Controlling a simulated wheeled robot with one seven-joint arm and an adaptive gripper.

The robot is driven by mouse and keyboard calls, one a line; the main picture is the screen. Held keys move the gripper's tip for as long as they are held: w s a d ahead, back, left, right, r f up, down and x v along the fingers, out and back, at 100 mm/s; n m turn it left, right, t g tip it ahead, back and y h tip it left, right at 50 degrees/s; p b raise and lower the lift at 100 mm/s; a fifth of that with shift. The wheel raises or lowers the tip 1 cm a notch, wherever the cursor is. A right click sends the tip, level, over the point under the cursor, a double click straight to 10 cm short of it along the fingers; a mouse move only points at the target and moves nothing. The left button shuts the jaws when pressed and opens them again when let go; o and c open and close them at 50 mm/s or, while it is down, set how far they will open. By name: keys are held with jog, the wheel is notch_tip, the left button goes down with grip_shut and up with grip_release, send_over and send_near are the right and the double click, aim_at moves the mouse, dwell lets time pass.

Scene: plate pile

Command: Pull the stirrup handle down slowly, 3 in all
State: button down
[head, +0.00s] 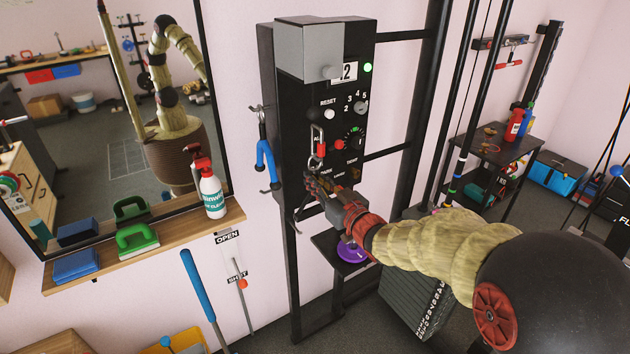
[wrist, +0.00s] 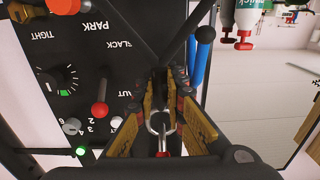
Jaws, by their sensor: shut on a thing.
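The stirrup handle is dark, and its spread straps show below my gripper (head: 318,187) in the head view (head: 303,212). It hangs under a metal ring (head: 313,162) and a red clip (head: 318,140) in front of the black machine panel. My gripper is shut on its upper part. In the wrist view, the yellow finger pads of my gripper (wrist: 172,85) stand close together, with the ring (wrist: 154,122) and red clip (wrist: 163,153) showing between them. The dark straps (wrist: 194,38) spread away beyond the fingertips. The exact contact is partly hidden.
The panel (head: 292,110) carries knobs, a partly covered display (head: 349,72) and a lit green lamp (head: 368,67). A blue tool (head: 265,158) hangs at its left side. A shelf (head: 175,232) holds a spray bottle (head: 212,192). A purple disc (head: 351,251) lies below my gripper.

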jog(key=shift+f, duration=0.3)
jog(key=shift+r+p, duration=0.7)
jog(key=shift+r, duration=0.45)
jog(key=shift+r+p, duration=0.7)
jog(key=shift+r, duration=0.45)
jog(key=shift+r+p, duration=0.3)
jog(key=shift+r, duration=0.2)
jog(key=shift+f, duration=0.1)
